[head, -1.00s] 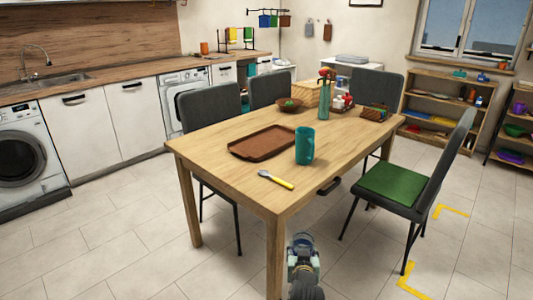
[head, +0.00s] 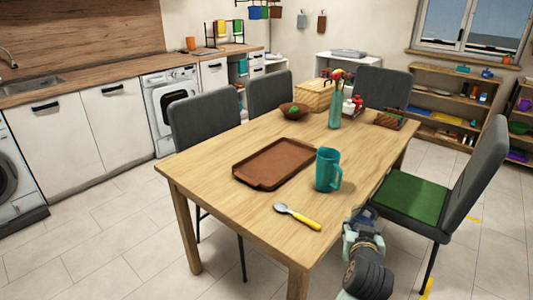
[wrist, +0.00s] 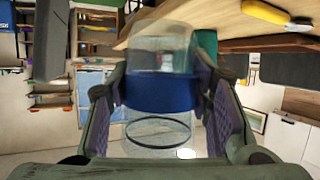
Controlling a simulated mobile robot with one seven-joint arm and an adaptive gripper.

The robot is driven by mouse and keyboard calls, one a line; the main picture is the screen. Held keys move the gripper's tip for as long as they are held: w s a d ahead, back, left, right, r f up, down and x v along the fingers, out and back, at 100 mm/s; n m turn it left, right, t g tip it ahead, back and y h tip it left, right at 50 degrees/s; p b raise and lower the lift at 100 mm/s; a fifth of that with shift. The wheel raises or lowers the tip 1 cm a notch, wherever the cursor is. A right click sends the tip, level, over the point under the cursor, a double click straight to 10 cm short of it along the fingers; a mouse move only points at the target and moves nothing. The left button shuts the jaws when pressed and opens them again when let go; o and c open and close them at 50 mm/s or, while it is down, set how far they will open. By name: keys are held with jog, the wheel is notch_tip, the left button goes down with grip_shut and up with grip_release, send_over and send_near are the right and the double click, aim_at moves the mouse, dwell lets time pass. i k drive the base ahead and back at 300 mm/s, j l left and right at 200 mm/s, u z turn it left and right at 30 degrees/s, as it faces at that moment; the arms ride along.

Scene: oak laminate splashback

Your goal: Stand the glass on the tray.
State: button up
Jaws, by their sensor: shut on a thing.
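The glass (wrist: 160,92) is clear with a wide blue band and fills the middle of the wrist view. My gripper (wrist: 165,95) is shut on it, with one finger on each side at the band. In the head view my gripper (head: 363,222) is low beside the table's right edge, and the glass cannot be made out clearly there. The brown tray (head: 272,164) lies flat and empty on the table (head: 232,207), across the table from my gripper.
A teal mug (head: 327,170) stands between my gripper and the tray. A spoon with a yellow handle (head: 298,217) lies near the front corner. A chair with a green seat (head: 412,198) is at right.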

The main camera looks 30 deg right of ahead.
aim_at(258, 175)
jog(key=i, duration=1.05)
